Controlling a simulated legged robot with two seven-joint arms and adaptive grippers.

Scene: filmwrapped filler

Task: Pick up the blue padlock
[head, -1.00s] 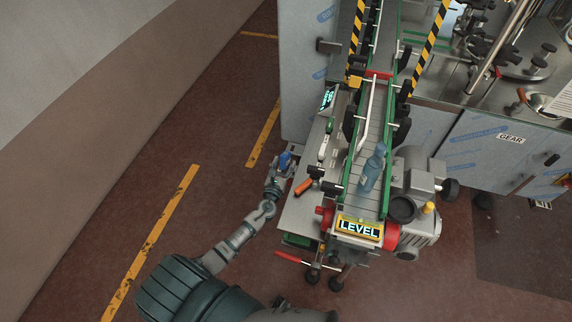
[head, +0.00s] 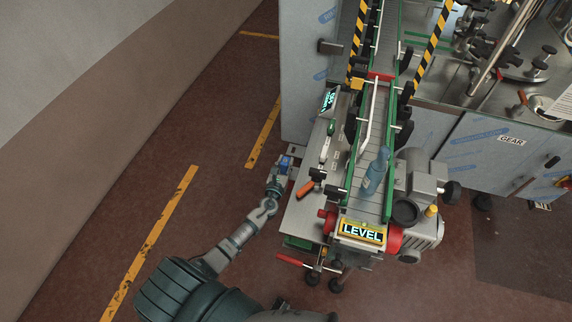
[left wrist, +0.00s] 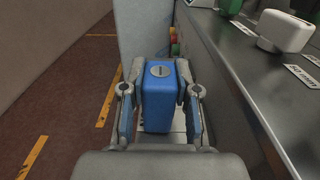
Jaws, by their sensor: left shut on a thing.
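The blue padlock (left wrist: 158,98) stands between the two fingers of my left gripper (left wrist: 160,100) in the left wrist view, with its keyhole face turned up toward the camera. The fingers are shut on its sides. In the head view the padlock (head: 285,162) is a small blue shape at the tip of my left gripper (head: 280,172), beside the left edge of the steel side shelf (head: 300,215). A pale surface shows just below the padlock; I cannot tell whether they touch. My right gripper is not in view.
A conveyor (head: 378,140) with green rails carries a blue bottle (head: 375,172). A LEVEL sign (head: 361,232) is at the conveyor's near end. Open floor (head: 215,190) lies to the left.

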